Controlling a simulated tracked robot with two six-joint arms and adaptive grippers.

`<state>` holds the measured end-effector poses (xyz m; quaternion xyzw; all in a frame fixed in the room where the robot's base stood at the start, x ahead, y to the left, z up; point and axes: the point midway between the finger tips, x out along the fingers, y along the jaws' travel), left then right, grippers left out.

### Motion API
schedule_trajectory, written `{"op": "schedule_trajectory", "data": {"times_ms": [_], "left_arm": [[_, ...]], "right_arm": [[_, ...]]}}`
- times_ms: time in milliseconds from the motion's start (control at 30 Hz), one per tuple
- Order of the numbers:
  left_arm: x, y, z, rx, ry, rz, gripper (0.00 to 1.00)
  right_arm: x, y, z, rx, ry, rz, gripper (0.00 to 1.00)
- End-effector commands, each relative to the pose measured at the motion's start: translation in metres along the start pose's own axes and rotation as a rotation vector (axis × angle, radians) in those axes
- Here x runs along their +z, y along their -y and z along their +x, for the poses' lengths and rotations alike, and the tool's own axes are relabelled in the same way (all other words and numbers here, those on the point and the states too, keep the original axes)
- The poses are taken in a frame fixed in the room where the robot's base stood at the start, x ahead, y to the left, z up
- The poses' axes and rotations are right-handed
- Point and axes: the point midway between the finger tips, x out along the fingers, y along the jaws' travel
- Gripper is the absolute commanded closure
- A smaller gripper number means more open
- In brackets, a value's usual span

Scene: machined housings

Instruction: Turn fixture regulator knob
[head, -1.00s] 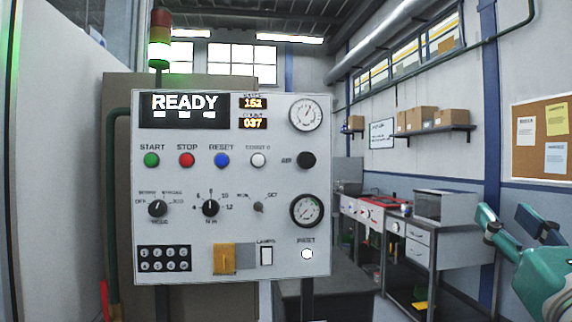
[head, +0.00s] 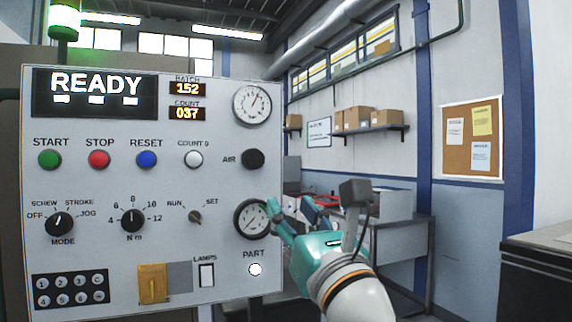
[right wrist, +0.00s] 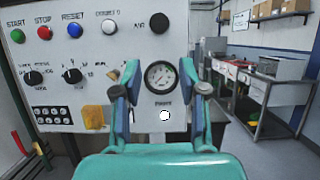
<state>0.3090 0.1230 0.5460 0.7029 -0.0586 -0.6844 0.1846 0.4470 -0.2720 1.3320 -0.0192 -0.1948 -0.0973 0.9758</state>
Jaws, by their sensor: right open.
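The control panel (head: 110,240) fills the left of the head view. A black round knob (head: 253,159) marked AIR sits on its right side, between an upper gauge (head: 252,104) and a lower gauge (head: 250,220). No label reading fixture regulator is legible. My right gripper (head: 290,207) is open and empty, at the panel's right edge near the lower gauge. In the right wrist view its open fingers (right wrist: 160,66) frame the lower gauge (right wrist: 160,78). The black knob (right wrist: 160,22) shows above the fingertips, apart from them. My left gripper is not in view.
The panel also has several coloured buttons, smaller selector knobs including MODE (head: 60,224) and Nm (head: 132,220), a keypad (head: 70,289) and a yellow flap (head: 153,283). A grey workbench (head: 385,235) stands behind my right arm.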

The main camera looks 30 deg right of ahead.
Motion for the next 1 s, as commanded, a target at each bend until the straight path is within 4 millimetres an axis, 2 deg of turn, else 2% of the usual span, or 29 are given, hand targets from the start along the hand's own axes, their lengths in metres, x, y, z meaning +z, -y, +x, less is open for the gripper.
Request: {"op": "schedule_trajectory", "data": {"times_ms": [33,133,167,333,467,1000], "left_arm": [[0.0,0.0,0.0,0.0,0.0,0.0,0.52],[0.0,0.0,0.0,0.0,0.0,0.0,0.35],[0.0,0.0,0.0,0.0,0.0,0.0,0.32],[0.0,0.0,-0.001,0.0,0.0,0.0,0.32],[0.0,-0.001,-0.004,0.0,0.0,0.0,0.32],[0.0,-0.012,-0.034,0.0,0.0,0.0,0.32]], "right_arm": [[0.0,0.001,0.0,-0.001,0.0,0.0,0.52],[0.0,0.002,0.0,-0.003,0.0,-0.001,0.35],[0.0,0.002,0.0,-0.003,0.0,-0.001,0.32],[0.001,0.004,0.006,-0.007,0.0,-0.004,0.32],[0.001,0.006,0.02,-0.011,-0.001,-0.005,0.32],[0.004,0.017,0.13,-0.022,-0.002,-0.01,0.32]]}}
